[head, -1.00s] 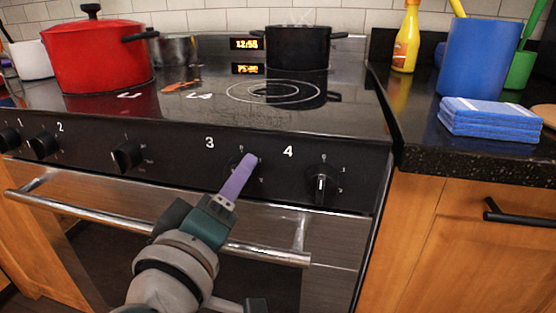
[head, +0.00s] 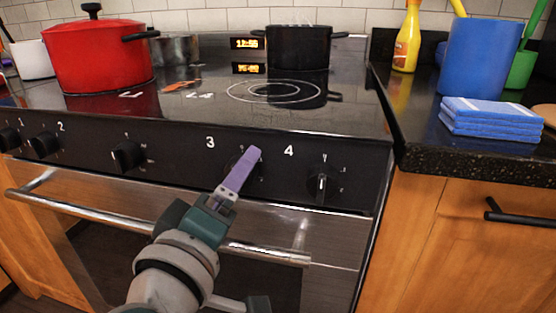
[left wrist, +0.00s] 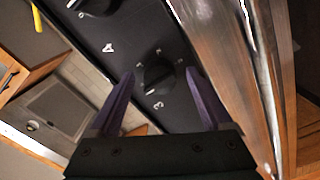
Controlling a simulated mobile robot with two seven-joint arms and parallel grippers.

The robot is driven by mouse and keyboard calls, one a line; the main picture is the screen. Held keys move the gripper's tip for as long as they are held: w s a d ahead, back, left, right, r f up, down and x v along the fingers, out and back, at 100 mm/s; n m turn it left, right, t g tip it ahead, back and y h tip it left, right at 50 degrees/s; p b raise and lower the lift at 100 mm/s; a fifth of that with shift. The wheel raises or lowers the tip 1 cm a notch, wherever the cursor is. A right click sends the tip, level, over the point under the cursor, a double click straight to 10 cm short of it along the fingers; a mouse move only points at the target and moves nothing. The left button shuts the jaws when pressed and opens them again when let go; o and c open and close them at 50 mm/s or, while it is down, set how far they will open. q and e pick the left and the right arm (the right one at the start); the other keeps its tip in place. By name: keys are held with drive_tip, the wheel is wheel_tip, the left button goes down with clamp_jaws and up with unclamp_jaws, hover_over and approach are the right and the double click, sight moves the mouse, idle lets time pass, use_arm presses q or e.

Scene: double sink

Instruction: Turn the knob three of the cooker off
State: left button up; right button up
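Knob three of the cooker is black and sits on the black front panel, beside the printed 3. In the head view my left gripper (head: 252,153) largely covers it. In the left wrist view the round knob (left wrist: 158,75) shows between the two purple fingertips of my left gripper (left wrist: 160,73). The fingers are open, one on each side of the knob, with visible gaps. The black cooker (head: 330,150) has a glossy hob. My right gripper is not in view.
Knob four (head: 323,184) is close on the right, and another knob (head: 128,155) is on the left. The oven handle (head: 120,222) runs below the panel under my gripper. A red pot (head: 97,60) and a black pot (head: 298,48) stand on the hob.

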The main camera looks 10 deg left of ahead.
use_arm(q)
drive_tip(key=shift+s, duration=0.55)
drive_tip(key=s+p, duration=0.1)
drive_tip(key=s, duration=0.8)
drive_tip(key=shift+a, duration=0.15)
